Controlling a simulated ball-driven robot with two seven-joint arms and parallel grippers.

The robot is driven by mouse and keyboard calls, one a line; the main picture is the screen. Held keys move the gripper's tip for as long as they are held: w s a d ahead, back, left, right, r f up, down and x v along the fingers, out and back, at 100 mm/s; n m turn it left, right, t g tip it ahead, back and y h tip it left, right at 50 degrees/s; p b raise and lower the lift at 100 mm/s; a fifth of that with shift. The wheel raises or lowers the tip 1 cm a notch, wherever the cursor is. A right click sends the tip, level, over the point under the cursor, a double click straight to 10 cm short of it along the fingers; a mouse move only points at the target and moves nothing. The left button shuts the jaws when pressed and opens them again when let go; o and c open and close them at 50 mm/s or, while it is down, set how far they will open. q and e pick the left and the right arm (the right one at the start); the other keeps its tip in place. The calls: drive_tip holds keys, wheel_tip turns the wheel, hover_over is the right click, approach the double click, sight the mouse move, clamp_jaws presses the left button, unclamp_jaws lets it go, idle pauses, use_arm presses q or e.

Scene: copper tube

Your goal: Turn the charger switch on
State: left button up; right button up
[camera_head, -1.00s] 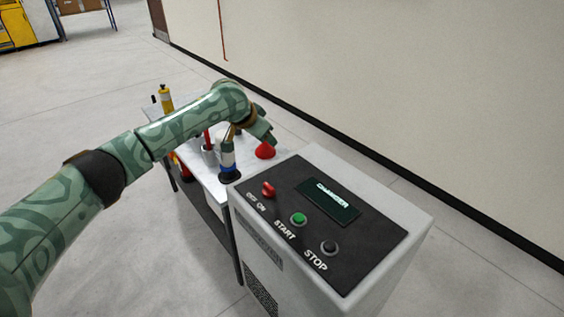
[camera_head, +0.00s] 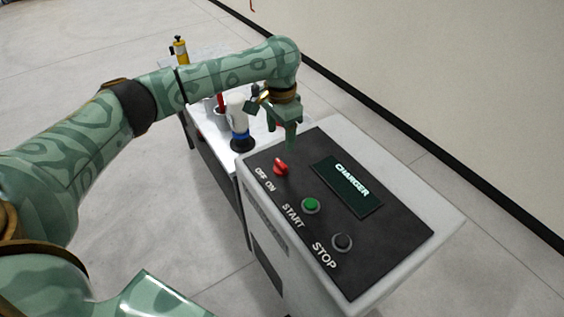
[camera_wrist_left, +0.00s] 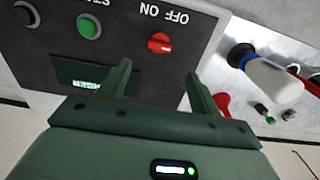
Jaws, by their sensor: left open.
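The charger (camera_head: 407,258) is a white cabinet with a black sloped panel on top. Its red switch knob (camera_head: 281,167) sits at the panel's far left corner, above the OFF and ON labels. In the left wrist view the red knob (camera_wrist_left: 160,43) lies beyond the fingertips, roughly between them and apart from both. My left gripper (camera_head: 290,142) points down above the panel's far edge, just behind and right of the knob. In the left wrist view its two fingers (camera_wrist_left: 158,80) are spread with nothing between them. My right gripper is not in view.
A green START button (camera_head: 310,204), a dark STOP button (camera_head: 342,242) and a display (camera_head: 347,186) share the panel. A white table (camera_head: 212,124) behind holds a white and blue bottle (camera_head: 238,120) and a yellow bottle (camera_head: 179,50). The wall stands at the right.

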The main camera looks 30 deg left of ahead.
sight(280, 163)
use_arm(q)
wheel_tip(280, 163, down, 10)
drive_tip(key=b, duration=0.3)
drive_tip(key=shift+s+b, duration=0.1)
drive_tip(key=shift+b, duration=0.3)
drive_tip(key=c, duration=1)
